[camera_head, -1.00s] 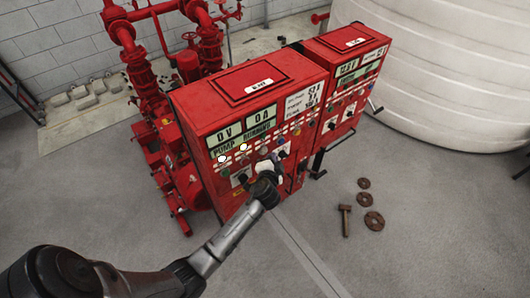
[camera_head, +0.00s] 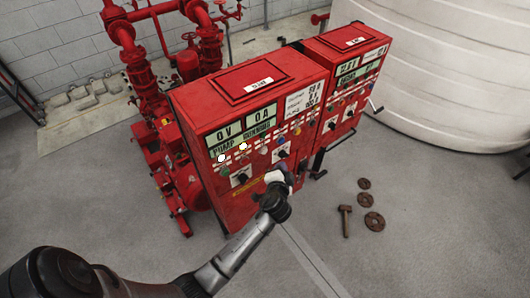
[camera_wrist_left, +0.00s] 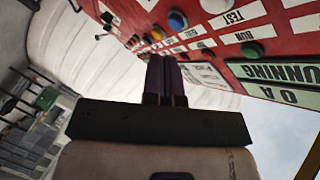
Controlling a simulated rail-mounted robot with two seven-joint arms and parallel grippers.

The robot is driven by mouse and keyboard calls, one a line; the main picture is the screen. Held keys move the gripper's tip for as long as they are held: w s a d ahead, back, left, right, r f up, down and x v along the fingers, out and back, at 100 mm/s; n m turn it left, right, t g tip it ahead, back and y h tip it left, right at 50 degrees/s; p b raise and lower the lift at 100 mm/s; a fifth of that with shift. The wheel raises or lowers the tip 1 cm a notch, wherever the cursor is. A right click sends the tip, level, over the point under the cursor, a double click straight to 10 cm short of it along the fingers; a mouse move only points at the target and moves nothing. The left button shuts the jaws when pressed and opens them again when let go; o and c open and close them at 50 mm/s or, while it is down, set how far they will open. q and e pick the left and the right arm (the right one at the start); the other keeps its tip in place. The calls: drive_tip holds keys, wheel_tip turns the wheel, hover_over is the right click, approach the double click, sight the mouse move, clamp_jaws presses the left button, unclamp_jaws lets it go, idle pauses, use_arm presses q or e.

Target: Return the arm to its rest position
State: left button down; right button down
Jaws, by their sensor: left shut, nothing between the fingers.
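My left gripper (camera_head: 284,170) is in front of the nearer red control cabinet (camera_head: 225,200), near the right side of its front panel. In the left wrist view my left gripper (camera_wrist_left: 164,75) shows its two dark fingers together, with nothing held between them. The cabinet panel (camera_wrist_left: 285,45) shows upside down behind the fingertips, with buttons and labels. I cannot tell the exact gap between the fingers and the panel. My left arm (camera_head: 235,250) reaches in from the lower left. My right gripper is not in view.
A second red cabinet (camera_head: 345,105) stands to the right, with a black handle on its side. A large white tank (camera_head: 450,70) is behind it. Red pump piping (camera_head: 125,60) stands at the left. A hammer (camera_head: 345,220) and rusty flanges (camera_head: 374,221) lie on the otherwise clear floor.

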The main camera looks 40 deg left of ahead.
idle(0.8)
use_arm(q)
drive_tip(key=s+d+r+n+g+h+p, duration=0.25)
drive_tip(key=s+d+h, duration=0.2)
drive_tip(key=s, duration=0.45)
drive_tip(key=s+d+r+n+g+h+p, duration=0.1)
drive_tip(key=s+d+r+g+h, duration=0.25)
drive_tip(key=s+d, duration=0.4)
drive_tip(key=s+f+m+g+h+p, duration=0.1)
drive_tip(key=s+f+g+p, duration=0.1)
drive_tip(key=s, duration=1.5)
drive_tip(key=shift+s+a+f+g+p, duration=0.25)
drive_tip(key=shift+a+f+g+p, duration=0.2)
drive_tip(key=shift+f, duration=0.25)
